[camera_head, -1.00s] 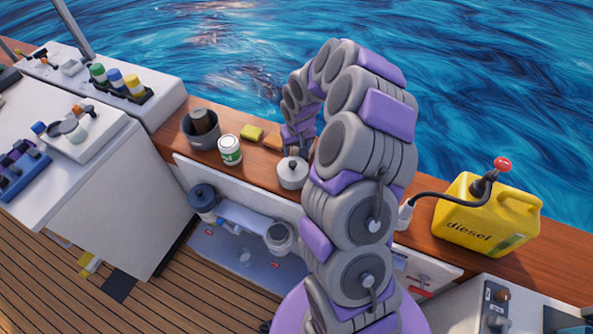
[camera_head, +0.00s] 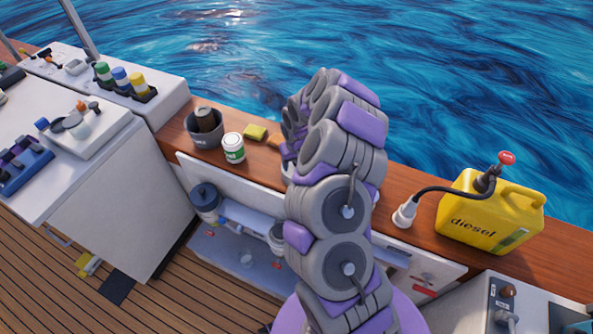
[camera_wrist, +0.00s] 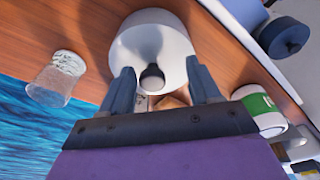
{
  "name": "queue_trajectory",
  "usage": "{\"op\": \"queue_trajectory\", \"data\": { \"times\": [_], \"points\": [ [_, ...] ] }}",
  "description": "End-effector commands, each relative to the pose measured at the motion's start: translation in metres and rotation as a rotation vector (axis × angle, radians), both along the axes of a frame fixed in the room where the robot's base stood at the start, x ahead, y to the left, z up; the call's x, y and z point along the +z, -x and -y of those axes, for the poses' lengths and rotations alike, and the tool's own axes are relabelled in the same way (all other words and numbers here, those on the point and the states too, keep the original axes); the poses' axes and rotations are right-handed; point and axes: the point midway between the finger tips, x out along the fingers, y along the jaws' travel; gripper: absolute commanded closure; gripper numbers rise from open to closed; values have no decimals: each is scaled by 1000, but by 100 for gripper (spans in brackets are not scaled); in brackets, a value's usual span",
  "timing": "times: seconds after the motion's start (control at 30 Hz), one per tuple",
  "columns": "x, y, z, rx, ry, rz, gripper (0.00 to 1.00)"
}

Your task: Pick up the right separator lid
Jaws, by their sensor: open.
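The right separator lid (camera_wrist: 150,45) is a round white lid with a dark knob (camera_wrist: 152,78). It shows in the wrist view over the wooden ledge; in the head view my arm hides it. My gripper (camera_wrist: 158,72) is open, its two dark fingers pointing at the lid, with the knob showing between them. I cannot tell whether the fingers touch it. In the head view the gripper is hidden behind my arm. The right separator (camera_head: 277,236) is in the open hatch, partly behind my arm.
A white and green can (camera_head: 233,148), a dark pot (camera_head: 203,130) and a yellow sponge (camera_head: 255,132) stand on the ledge left of my arm. A yellow diesel canister (camera_head: 490,215) is at the right. A clear glass (camera_wrist: 58,80) is left of the lid in the wrist view.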

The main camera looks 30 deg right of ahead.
Motion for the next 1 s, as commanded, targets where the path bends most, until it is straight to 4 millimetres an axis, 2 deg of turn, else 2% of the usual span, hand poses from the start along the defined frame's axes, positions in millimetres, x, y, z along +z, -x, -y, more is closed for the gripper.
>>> {"op": "queue_trajectory", "data": {
  "times": [0.07,0.7,1.0],
  "points": [
    [-4,0,3,0,-3,-1,38],
    [5,1,5,-1,4,15,99],
    [5,1,8,-2,2,16,100]
  ]
}}
